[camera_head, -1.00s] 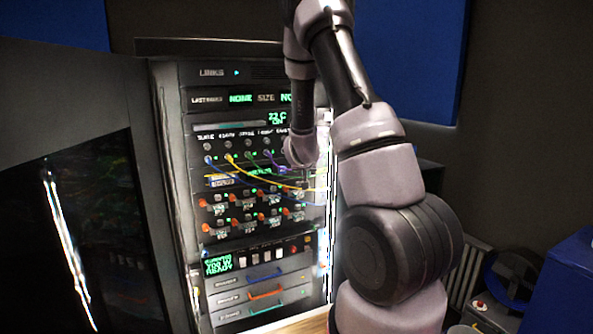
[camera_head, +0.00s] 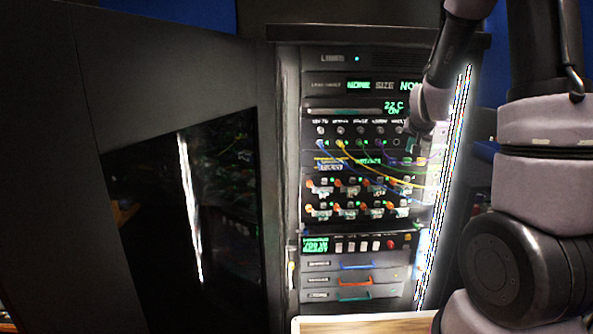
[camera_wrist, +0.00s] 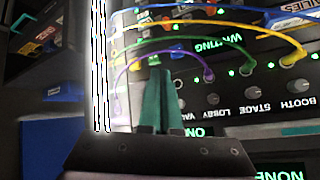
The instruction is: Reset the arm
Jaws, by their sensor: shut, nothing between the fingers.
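My arm comes down the right side of the head view, in front of the rack panel (camera_head: 365,248). My gripper (camera_head: 418,146) is at the panel's right side, by the row of cable sockets; it is small and partly dark there. In the wrist view my gripper (camera_wrist: 162,72) shows two green fingers close together, shut and empty. The fingers are near the purple cable (camera_wrist: 180,58) and the labelled socket row; I cannot tell whether they touch anything.
Blue, yellow, green and purple cables cross the panel. Orange-knobbed switches (camera_head: 345,208), a red button (camera_head: 390,245) and coloured drawer handles sit below. A dark glass door (camera_head: 185,220) stands at left. A wooden surface (camera_head: 365,324) lies in front.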

